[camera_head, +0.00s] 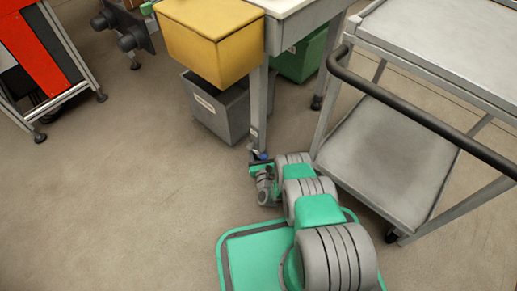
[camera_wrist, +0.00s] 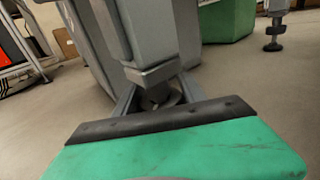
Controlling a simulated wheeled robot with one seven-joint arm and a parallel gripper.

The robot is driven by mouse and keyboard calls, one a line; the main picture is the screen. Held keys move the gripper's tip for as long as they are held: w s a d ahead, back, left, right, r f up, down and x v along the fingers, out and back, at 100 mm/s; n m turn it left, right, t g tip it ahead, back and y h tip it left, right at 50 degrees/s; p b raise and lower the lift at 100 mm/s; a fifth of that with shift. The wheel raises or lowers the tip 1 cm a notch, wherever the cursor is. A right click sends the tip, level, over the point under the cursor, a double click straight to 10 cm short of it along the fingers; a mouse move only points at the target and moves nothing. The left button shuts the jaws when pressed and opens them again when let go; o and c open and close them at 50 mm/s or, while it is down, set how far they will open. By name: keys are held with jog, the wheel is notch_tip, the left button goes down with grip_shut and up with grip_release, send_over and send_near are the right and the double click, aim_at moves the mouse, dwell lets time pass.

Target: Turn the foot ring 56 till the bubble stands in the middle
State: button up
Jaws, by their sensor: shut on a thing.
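In the wrist view, a grey table leg (camera_wrist: 150,45) ends in a square collar, with a round grey foot ring (camera_wrist: 160,97) below it. My gripper (camera_wrist: 157,92) has a finger on each side of this ring and is shut on it. The ring's number cannot be read. In the head view, my arm reaches low to the foot of the same leg (camera_head: 258,105); my gripper and the ring are too small and covered to make out there. No bubble can be made out in either view.
A yellow bin (camera_head: 210,45) hangs on the table above a grey bin (camera_head: 218,105) left of the leg. A green bin (camera_head: 300,57) stands behind. A grey trolley (camera_head: 385,165) with a black handle is close on the right.

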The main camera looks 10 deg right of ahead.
jog(key=shift+c, duration=1.2)
jog(key=shift+w, duration=0.1)
jog(key=shift+a+n+y, duration=0.2)
jog(key=shift+n+y, duration=0.6)
jog(key=shift+y, duration=0.5)
jog(key=o, duration=1.4)
